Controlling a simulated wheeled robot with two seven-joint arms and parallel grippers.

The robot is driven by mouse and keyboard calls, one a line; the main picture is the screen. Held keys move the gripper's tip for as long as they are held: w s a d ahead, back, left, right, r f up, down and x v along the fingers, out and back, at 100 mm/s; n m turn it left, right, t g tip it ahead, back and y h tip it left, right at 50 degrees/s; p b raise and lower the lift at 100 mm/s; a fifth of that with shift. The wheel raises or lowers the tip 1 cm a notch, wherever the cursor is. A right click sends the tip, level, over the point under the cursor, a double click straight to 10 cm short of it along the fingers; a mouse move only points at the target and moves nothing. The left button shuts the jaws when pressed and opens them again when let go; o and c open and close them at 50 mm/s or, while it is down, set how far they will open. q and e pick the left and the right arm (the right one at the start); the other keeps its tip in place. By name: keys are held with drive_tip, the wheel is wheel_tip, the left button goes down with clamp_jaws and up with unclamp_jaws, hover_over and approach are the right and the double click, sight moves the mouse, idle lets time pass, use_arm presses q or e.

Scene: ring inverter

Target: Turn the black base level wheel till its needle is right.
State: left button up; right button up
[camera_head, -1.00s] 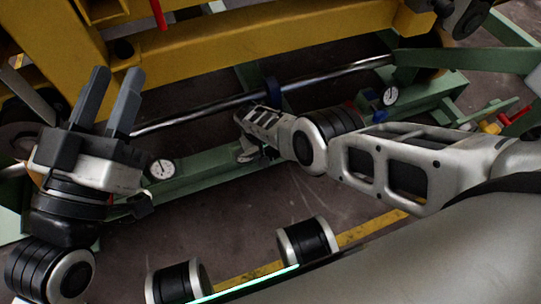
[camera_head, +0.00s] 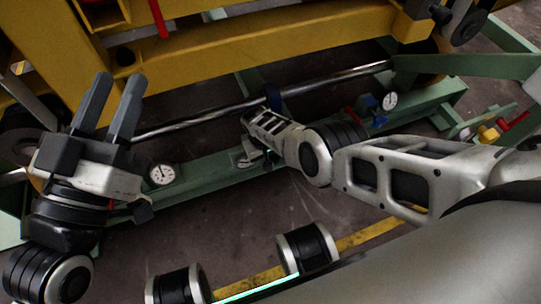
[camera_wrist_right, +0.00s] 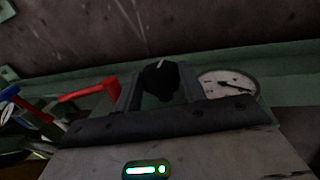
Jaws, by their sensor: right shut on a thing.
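The black base level wheel (camera_wrist_right: 160,72) is a small dark knob with a pale mark on its top in the right wrist view. My right gripper (camera_wrist_right: 157,86) is shut on it, with one finger on each side. In the head view the right gripper (camera_head: 247,158) is at the green beam, and its own hand mostly hides the wheel. The white round gauge (camera_head: 162,174) stands left of it. The gauge also shows in the right wrist view (camera_wrist_right: 226,84), its dark needle slanting; its exact reading is too small to tell. My left gripper (camera_head: 116,88) is open and empty above the beam's left part.
A second gauge (camera_head: 389,101) stands on the beam at the right. A red handle (camera_wrist_right: 88,91) lies close beside the right gripper. A metal shaft (camera_head: 210,116) runs behind, under a yellow frame (camera_head: 240,45). Bare floor (camera_head: 235,215) lies in front.

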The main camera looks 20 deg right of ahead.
drive_tip(key=shift+d+r+y, duration=0.1)
drive_tip(key=shift+d+y, duration=0.05)
drive_tip(key=shift+y, duration=0.25)
drive_tip(key=shift+y+p, duration=0.3)
drive_tip(key=shift+p, duration=0.05)
drive_tip(key=shift+d+y, duration=0.15)
drive_tip(key=shift+y, duration=0.25)
drive_tip(key=shift+d+y, duration=0.1)
drive_tip(key=shift+y, duration=0.6)
drive_tip(key=shift+d+f+y, duration=0.1)
drive_tip(key=shift+f+y, duration=0.1)
drive_tip(key=shift+y, duration=0.4)
drive_tip(key=shift+y+b, duration=0.45)
drive_tip(key=shift+y, duration=0.15)
use_arm(q)
drive_tip(key=shift+f, duration=0.2)
